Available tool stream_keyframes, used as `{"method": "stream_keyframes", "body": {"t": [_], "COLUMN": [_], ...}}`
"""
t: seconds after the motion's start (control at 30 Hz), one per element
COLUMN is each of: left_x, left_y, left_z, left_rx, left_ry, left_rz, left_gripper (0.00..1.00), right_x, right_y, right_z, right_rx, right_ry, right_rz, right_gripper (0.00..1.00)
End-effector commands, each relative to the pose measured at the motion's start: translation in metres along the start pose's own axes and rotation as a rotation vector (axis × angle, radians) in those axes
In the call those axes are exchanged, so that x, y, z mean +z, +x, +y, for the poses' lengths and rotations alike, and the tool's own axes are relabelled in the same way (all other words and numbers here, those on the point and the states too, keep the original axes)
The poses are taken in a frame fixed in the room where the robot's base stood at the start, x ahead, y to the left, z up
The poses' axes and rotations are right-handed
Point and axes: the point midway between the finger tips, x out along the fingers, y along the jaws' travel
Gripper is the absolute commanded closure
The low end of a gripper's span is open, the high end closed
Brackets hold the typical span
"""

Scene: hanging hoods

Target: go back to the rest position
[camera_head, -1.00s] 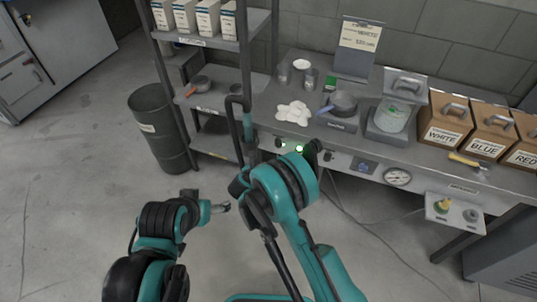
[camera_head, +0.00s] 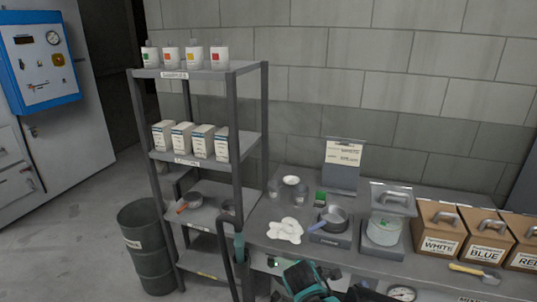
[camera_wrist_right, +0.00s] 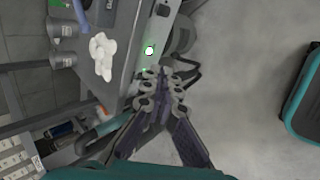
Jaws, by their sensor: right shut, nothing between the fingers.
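My right gripper (camera_wrist_right: 162,82) shows in the right wrist view, its dark fingers drawn together with nothing between them. It is over the front edge of the workbench (camera_wrist_right: 131,62), apart from the white mass on top, with bare floor to the right. In the head view only a teal and black part of my right arm shows at the bottom, in front of the bench; the gripper's fingers cannot be made out there. My left arm and gripper are in neither current view.
Floor at left is clear.

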Motion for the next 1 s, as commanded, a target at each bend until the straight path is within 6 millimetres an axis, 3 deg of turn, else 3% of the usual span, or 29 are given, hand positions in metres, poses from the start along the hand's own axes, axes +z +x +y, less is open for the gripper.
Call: {"method": "stream_keyframes", "body": {"t": [0.03, 0.2, 0.43, 0.7, 1.0], "left_x": [0.0, 0.0, 0.0, 0.0, 0.0], "left_y": [0.0, 0.0, 0.0, 0.0, 0.0], "left_z": [0.0, 0.0, 0.0, 0.0, 0.0], "left_rx": [0.0, 0.0, 0.0, 0.0, 0.0], "left_ry": [0.0, 0.0, 0.0, 0.0, 0.0], "left_rz": [0.0, 0.0, 0.0, 0.0, 0.0], "left_gripper": [0.14, 0.14, 0.14, 0.14, 0.14], "right_x": [0.017, 0.06, 0.097, 0.11, 0.11], "right_y": [-0.018, -0.068, -0.118, -0.139, -0.14], "right_z": [-0.006, -0.034, -0.088, -0.124, -0.126], "right_rx": [-0.013, -0.061, -0.125, -0.167, -0.171], "right_ry": [0.114, 0.535, 1.078, 1.417, 1.444], "right_rz": [0.006, 0.036, 0.063, 0.076, 0.077], "right_gripper": [1.0, 1.0, 1.0, 1.0, 1.0]}}
